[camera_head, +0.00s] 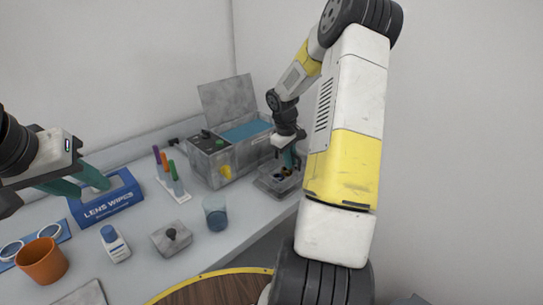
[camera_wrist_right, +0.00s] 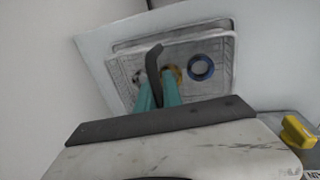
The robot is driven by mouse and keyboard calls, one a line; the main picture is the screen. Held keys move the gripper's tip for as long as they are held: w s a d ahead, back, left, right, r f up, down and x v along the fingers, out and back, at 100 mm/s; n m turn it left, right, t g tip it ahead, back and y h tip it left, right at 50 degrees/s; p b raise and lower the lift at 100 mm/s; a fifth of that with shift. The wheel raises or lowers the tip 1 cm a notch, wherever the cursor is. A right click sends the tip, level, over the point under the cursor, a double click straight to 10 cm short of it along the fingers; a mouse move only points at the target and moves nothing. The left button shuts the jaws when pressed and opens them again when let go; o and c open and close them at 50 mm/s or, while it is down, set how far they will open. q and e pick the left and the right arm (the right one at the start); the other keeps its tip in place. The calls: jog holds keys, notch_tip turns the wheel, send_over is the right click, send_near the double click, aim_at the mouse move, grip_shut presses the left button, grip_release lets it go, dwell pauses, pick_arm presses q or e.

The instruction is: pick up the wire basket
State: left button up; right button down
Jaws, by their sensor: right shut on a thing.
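The wire basket (camera_head: 266,188) is a small shallow grey mesh tray at the right end of the bench, beside the grey tank. In the right wrist view the basket (camera_wrist_right: 123,84) holds a blue ring (camera_wrist_right: 201,67) and a brass-coloured ring (camera_wrist_right: 172,74). A dark upright hooked handle (camera_wrist_right: 153,62) rises from it between the teal fingers. My right gripper (camera_head: 287,164) is over the basket, and its fingers (camera_wrist_right: 159,98) are shut on this handle. Whether the basket touches the bench is unclear. My left gripper (camera_head: 75,184) is open and empty in front of the blue lens wipes box (camera_head: 108,203).
The grey tank (camera_head: 210,165) has a raised lid (camera_head: 228,100) and blue liquid (camera_head: 247,131).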

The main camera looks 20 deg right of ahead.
jog(key=shift+r, duration=0.8)
jog(key=shift+s+a+r, duration=0.1)
jog(key=shift+r, duration=0.2)
jog(key=s+a+r, duration=0.2)
jog(key=s+a, duration=0.6)
jog(key=s, duration=0.5)
notch_tip(320, 180, up, 12)
jog(key=shift+s+r, duration=0.15)
jog(key=shift+s, duration=0.1)
jog(key=shift+a, duration=0.1)
